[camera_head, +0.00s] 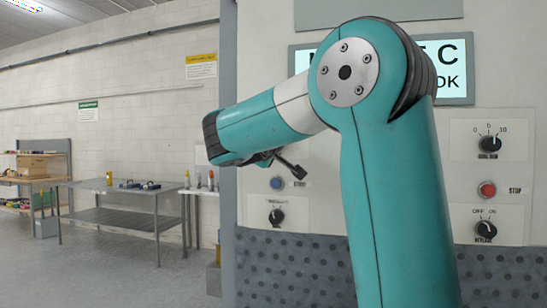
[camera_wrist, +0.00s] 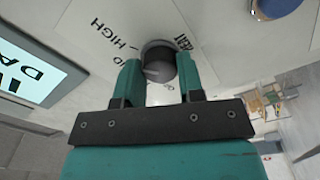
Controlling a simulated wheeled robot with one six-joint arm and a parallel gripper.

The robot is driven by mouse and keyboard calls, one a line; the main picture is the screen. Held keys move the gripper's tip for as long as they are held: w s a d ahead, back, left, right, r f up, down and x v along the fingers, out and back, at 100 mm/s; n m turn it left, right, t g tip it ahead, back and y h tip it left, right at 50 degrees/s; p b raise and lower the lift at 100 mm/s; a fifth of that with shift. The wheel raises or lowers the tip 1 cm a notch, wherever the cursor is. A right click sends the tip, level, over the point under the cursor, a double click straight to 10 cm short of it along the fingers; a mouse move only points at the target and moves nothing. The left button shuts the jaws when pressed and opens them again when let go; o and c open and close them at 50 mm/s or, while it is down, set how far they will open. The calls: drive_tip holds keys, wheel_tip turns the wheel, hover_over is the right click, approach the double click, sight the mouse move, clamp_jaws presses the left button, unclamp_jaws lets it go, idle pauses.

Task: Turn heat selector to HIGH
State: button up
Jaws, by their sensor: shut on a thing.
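The heat selector, a round dark knob (camera_wrist: 160,65) on a pale panel, shows in the wrist view between the two teal fingers of my gripper (camera_wrist: 159,78). The fingers are shut on its sides. A printed HIGH label (camera_wrist: 108,36) lies up and left of the knob; other lettering around it is partly covered. I cannot tell clearly where the knob points. In the head view my gripper (camera_head: 289,168) is partly seen below my teal arm, near the panel, and my arm hides this knob.
A blue button (camera_head: 277,183) and a black knob (camera_head: 277,216) sit below my gripper. A lit screen (camera_head: 455,85) is partly behind my arm. A red STOP button (camera_head: 487,189) and two more knobs are at right. Metal tables (camera_head: 125,218) stand at left, with open floor before them.

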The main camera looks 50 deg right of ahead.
drive_tip(key=shift+m+b, duration=0.5)
drive_tip(key=shift+m, duration=0.2)
drive_tip(key=o, duration=0.9)
